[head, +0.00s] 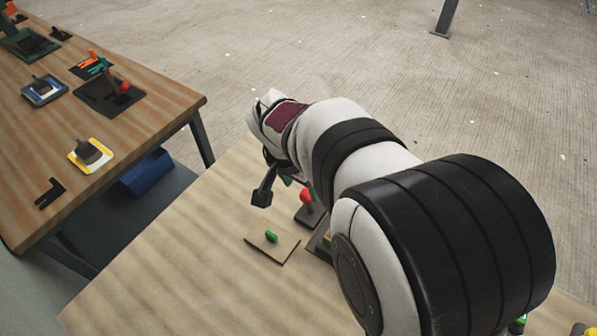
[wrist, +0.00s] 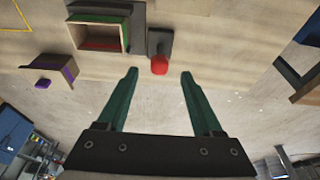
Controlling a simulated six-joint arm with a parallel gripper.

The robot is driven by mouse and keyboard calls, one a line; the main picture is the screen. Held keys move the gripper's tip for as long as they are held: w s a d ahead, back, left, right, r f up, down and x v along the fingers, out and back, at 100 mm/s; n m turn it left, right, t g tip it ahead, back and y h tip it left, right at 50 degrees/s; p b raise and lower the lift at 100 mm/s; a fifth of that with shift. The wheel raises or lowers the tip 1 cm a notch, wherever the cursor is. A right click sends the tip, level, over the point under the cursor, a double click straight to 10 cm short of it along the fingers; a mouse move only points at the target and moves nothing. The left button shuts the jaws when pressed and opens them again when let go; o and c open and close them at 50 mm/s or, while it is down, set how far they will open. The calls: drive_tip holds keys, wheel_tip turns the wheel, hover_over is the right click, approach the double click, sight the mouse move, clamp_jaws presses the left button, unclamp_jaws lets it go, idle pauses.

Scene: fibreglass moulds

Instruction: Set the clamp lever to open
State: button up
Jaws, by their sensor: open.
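A lever with a red knob (head: 306,196) stands on a dark base (head: 308,215) on the near table, partly hidden by my arm. I take it for the clamp lever; its setting cannot be told. In the wrist view the red knob (wrist: 159,65) is at the near end of the dark base (wrist: 160,42). My gripper (wrist: 160,76) is open and empty, its two green fingers spread wide. The knob appears between and just beyond the fingertips, apart from both. In the head view, a dark part of my gripper (head: 264,189) shows left of the lever.
A square plate with a green knob (head: 272,237) lies left of the lever. A purple-sided block (wrist: 56,72) and a dark frame (wrist: 301,78) lie farther out. Another wooden table (head: 150,105) holds several fixtures.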

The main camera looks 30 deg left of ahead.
drive_tip(key=v, duration=0.5)
drive_tip(key=shift+c, duration=0.6)
drive_tip(key=w+g, duration=0.1)
drive_tip(key=w, duration=0.2)
drive_tip(key=w+r+g, duration=0.1)
drive_tip(key=w, duration=0.3)
drive_tip(key=w+r+g, duration=0.1)
drive_tip(key=w, duration=0.3)
drive_tip(key=shift+d, duration=0.15)
clamp_jaws()
drive_tip(key=s+f, duration=0.4)
drive_tip(key=f, duration=0.6)
drive_tip(key=shift+f, duration=0.35)
